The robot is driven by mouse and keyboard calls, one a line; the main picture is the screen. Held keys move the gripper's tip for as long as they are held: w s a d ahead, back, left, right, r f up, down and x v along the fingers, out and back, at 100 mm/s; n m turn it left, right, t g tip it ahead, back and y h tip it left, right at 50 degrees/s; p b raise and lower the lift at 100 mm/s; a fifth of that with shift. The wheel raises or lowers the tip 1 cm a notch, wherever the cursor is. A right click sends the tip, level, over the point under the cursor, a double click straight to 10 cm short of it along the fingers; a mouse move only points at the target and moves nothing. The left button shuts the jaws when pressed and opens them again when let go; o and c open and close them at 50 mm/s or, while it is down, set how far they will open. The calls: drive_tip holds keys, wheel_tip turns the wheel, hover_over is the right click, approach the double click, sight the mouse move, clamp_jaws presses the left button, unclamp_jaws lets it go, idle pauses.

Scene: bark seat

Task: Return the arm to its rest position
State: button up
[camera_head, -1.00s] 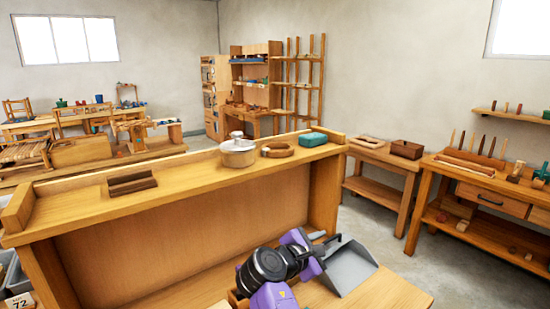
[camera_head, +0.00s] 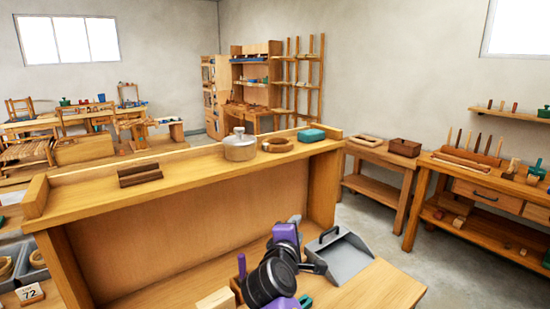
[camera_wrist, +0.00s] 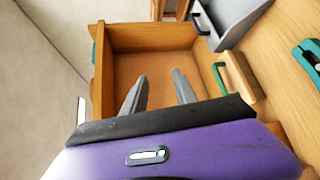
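My arm (camera_head: 272,275), purple and black, is folded low at the bottom middle of the head view, over the lower wooden surface. My gripper (camera_wrist: 158,84) shows in the wrist view with its two grey fingers apart and nothing between them. In the head view the fingers are hidden behind my arm.
A grey dustpan (camera_head: 345,258) lies right of my arm. The raised shelf (camera_head: 95,202) behind holds a lidded pot (camera_head: 240,146), a wooden ring (camera_head: 277,145), a teal box (camera_head: 311,135) and a dark brown block (camera_head: 139,175). A card marked 72 (camera_head: 30,294) stands at lower left.

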drive_tip(key=s+d+f+m+t+y+b, duration=0.1)
drive_tip(key=s+f+m+y+b, duration=0.15)
drive_tip(key=s+f, duration=0.6)
drive_tip(key=s+d+f+m+t+y+b, duration=0.1)
drive_tip(key=s+f+m+y, duration=0.35)
drive_tip(key=s, duration=0.65)
drive_tip(key=s+d+f+m+h+b, duration=0.1)
drive_tip(key=s+d+f+m+b, duration=0.1)
drive_tip(key=s, duration=1.1)
drive_tip(key=s+d+f+m+g+h+b, duration=0.1)
drive_tip(key=s+d+m, duration=0.3)
drive_tip(key=s, duration=1)
drive_tip(key=s+d+f+m+g+b, duration=0.1)
drive_tip(key=s+d+f+m+b, duration=0.2)
drive_tip(key=s, duration=1)
drive_tip(key=d+m, duration=0.1)
drive_tip(key=d, duration=0.2)
drive_tip(key=shift+s+d+h, duration=0.2)
drive_tip(key=shift+s+h, duration=0.05)
drive_tip(key=shift+h, duration=0.15)
drive_tip(key=shift+a, duration=0.1)
